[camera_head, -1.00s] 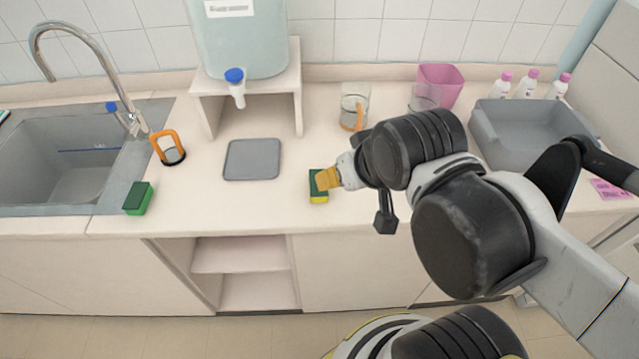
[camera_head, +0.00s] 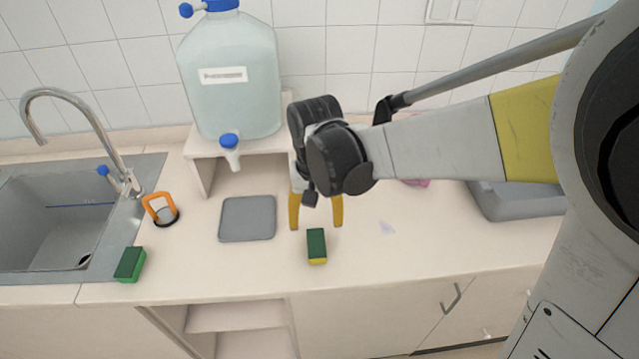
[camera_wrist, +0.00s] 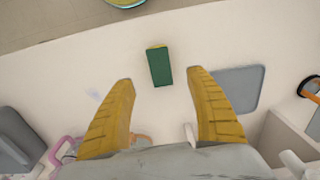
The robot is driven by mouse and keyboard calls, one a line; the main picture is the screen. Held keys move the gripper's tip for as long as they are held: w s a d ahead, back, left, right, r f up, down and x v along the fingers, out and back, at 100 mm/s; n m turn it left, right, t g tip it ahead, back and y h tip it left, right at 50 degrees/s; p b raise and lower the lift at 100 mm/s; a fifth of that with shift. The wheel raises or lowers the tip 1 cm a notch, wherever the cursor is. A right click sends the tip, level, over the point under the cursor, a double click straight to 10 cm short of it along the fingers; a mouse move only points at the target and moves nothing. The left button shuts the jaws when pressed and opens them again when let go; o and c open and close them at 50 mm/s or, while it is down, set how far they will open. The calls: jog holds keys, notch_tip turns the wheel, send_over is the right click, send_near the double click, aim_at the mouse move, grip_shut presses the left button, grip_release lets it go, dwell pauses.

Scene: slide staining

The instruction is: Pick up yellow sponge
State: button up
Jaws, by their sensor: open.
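The yellow sponge (camera_head: 317,247) has a dark green top and a yellow side. It lies on the counter near the front edge, right of the grey mat. It also shows in the wrist view (camera_wrist: 160,67), ahead of my fingertips and roughly centred between them. My gripper (camera_head: 316,226) has yellow fingers spread wide, and it is empty. In the wrist view my gripper (camera_wrist: 159,82) shows a finger on either side, apart from the sponge. A second, all-green sponge (camera_head: 130,265) lies beside the sink at the left.
A grey mat (camera_head: 247,219) lies left of the sponge. An orange-handled item (camera_head: 161,210) stands by the sink (camera_head: 45,235). A water jug (camera_head: 232,80) rests on a stand behind. A grey bin (camera_head: 515,205) is at the right, partly behind my arm. Counter around the sponge is clear.

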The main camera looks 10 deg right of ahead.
aim_at(316, 246)
notch_tip(316, 246, down, 6)
jog(key=shift+r+b, duration=0.15)
jog(key=shift+b, duration=0.85)
notch_tip(316, 246, down, 5)
jog(key=b, duration=0.2)
jog(key=shift+w+f+b, duration=0.15)
jog(key=shift+f+b, duration=0.05)
jog(key=shift+b, duration=0.1)
jog(key=shift+r, duration=0.1)
jog(key=shift+c, duration=0.2)
jog(key=c, duration=0.9)
jog(key=shift+c, duration=0.2)
